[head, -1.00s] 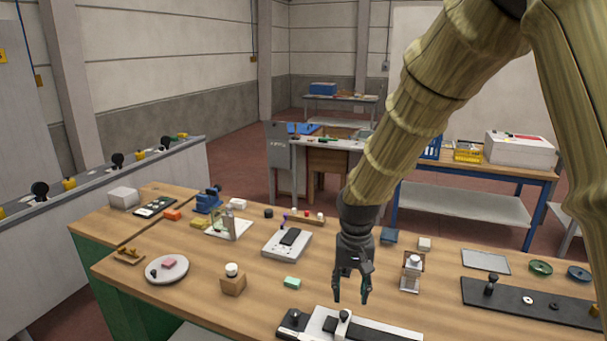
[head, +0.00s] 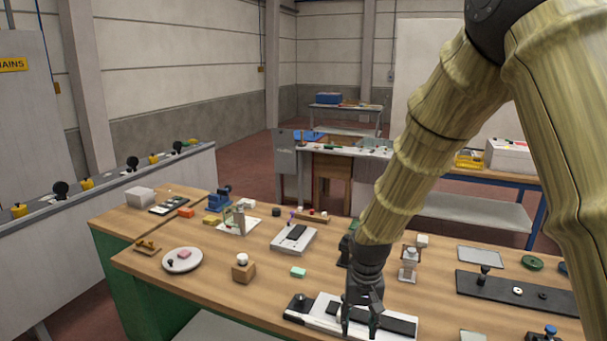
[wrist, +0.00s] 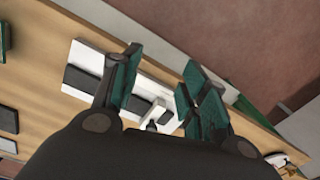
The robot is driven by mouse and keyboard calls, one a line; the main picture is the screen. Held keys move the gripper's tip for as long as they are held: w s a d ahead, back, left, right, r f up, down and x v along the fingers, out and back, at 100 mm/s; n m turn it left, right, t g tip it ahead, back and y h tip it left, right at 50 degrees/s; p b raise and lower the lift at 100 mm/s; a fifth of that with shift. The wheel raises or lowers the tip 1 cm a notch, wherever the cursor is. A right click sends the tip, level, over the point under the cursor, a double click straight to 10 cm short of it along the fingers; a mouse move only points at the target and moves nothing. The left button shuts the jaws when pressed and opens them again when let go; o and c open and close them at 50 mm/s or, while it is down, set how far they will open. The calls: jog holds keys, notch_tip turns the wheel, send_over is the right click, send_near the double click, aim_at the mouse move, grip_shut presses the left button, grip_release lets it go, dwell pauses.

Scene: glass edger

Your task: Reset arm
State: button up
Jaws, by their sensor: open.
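My gripper (head: 362,316) is open and empty. In the wrist view my gripper's two green-padded fingers (wrist: 158,90) are spread apart. The white fixture (wrist: 88,62) lies beyond and between them, with a small white and black part near the fingertips. Whether the fingers touch the fixture cannot be told.
A mint block (head: 298,272), a wooden block with a white knob (head: 243,268) and a round plate (head: 182,261) stand to the left. A small white stand (head: 409,263) and a long black rail (head: 515,292) are to the right. Bare wood lies between them.

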jog(key=s+d+f+b, duration=0.1)
jog(key=s+f, duration=0.3)
jog(key=f, duration=0.5)
jog(key=s+d+f+b, duration=0.1)
jog(key=s+d+f, duration=0.1)
jog(key=s+f, duration=0.45)
jog(key=s+d+f+b, duration=0.1)
jog(key=s+d+f, duration=0.2)
jog(key=s+f, duration=0.7)
jog(key=s+d+f+n+b, duration=0.1)
jog(key=s+d+f, duration=0.2)
jog(key=s+f, duration=0.8)
jog(key=s, duration=0.4)
jog(key=shift+s+d+f, duration=0.15)
jog(key=shift+d+f, duration=0.05)
jog(key=shift+d, duration=0.1)
jog(key=shift+c, duration=0.9)
